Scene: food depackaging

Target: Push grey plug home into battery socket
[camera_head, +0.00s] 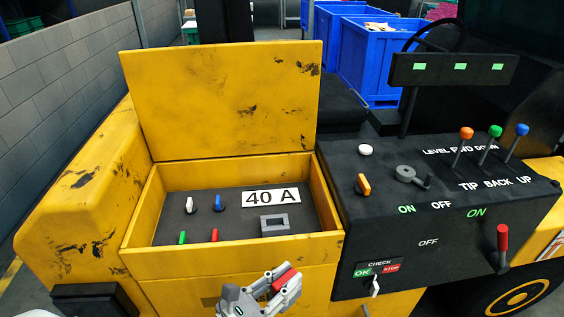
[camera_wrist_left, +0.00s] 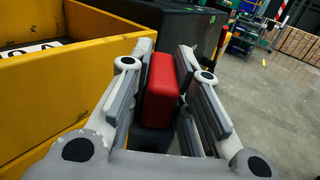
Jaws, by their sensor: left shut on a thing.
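My left gripper (camera_head: 268,295) is at the bottom of the head view, in front of the yellow box's front wall. It is shut on a block with a red part (camera_wrist_left: 160,90) and a dark grey part (camera_wrist_left: 152,138), likely the plug. The red part also shows between the fingers in the head view (camera_head: 286,278). The grey socket (camera_head: 275,231), a rectangular frame with a dark opening, sits inside the open yellow box below the 40 A label (camera_head: 271,197). The held block is outside the box, apart from the socket. My right gripper is not in view.
The yellow box (camera_head: 235,249) has raised walls and an upright lid (camera_head: 225,100). White, blue, green and red knobs stand inside, left of the socket. A black control panel (camera_head: 440,210) with levers and switches is at right. Blue crates (camera_head: 375,62) stand behind.

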